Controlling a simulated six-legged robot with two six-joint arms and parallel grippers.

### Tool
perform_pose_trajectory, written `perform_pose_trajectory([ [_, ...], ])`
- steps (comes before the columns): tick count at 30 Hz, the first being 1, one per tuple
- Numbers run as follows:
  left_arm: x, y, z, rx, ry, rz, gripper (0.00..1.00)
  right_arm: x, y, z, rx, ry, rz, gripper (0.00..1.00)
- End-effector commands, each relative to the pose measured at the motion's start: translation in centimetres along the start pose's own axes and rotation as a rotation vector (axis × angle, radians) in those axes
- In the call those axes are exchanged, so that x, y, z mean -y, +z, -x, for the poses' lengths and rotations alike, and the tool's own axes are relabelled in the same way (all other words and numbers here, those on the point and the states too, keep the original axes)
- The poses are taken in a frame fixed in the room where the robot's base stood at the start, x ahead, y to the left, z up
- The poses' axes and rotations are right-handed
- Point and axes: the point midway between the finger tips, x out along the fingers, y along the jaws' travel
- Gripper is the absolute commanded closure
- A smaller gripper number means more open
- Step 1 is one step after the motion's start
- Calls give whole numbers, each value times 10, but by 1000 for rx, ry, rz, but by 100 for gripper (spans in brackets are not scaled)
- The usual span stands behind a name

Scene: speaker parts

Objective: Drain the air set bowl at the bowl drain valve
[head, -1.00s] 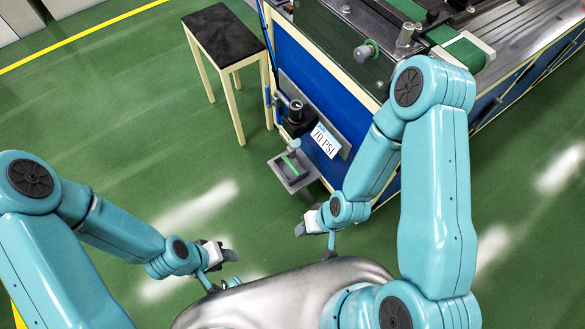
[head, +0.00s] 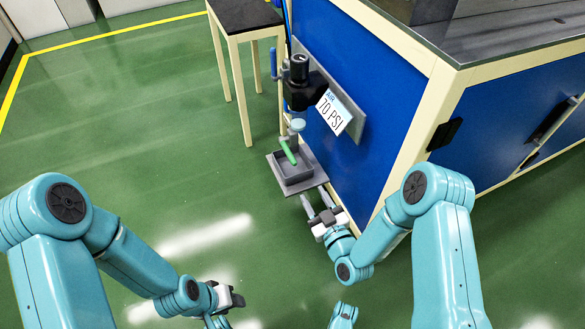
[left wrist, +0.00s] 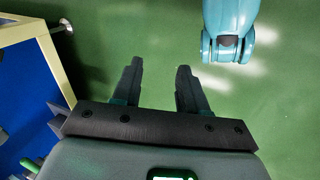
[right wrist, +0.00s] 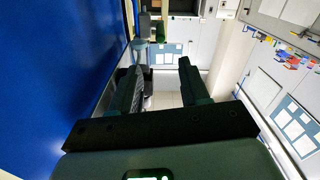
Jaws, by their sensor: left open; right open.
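The air set is a black unit (head: 300,92) on a grey plate on the blue bench side, with a pale bowl-like part (head: 297,125) below it. A green lever (head: 288,151) slants under it, over a grey square tray (head: 281,176). My right gripper (head: 316,200) is open and empty, just below and in front of the tray, its fingers pointing towards it. In the right wrist view its open fingers (right wrist: 160,85) run beside the blue panel. My left gripper (head: 236,298) is low over the floor, away from the air set; its open fingers (left wrist: 160,80) show in the left wrist view.
The blue bench (head: 375,115) with cream edges fills the right. Green floor (head: 150,150) is clear on the left.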

Motion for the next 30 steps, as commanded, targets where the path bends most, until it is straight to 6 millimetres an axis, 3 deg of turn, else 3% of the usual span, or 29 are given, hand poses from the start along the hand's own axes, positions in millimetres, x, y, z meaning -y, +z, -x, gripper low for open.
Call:
perform_pose_trajectory([
  [5, 3, -5, -8, -17, 1, -4, 57, 2, -1, -29, -10, 1, 4, 55],
  [18, 14, -29, -43, -100, 4, -22, 57, -1, 2, -128, -7, 2, 1, 55],
  [24, 16, -36, -50, -125, 5, -28, 57, -3, 0, -154, -4, 3, 0, 55],
  [30, 17, -38, -51, -133, 5, -30, 57, -3, -1, -160, -1, 2, -1, 55],
])
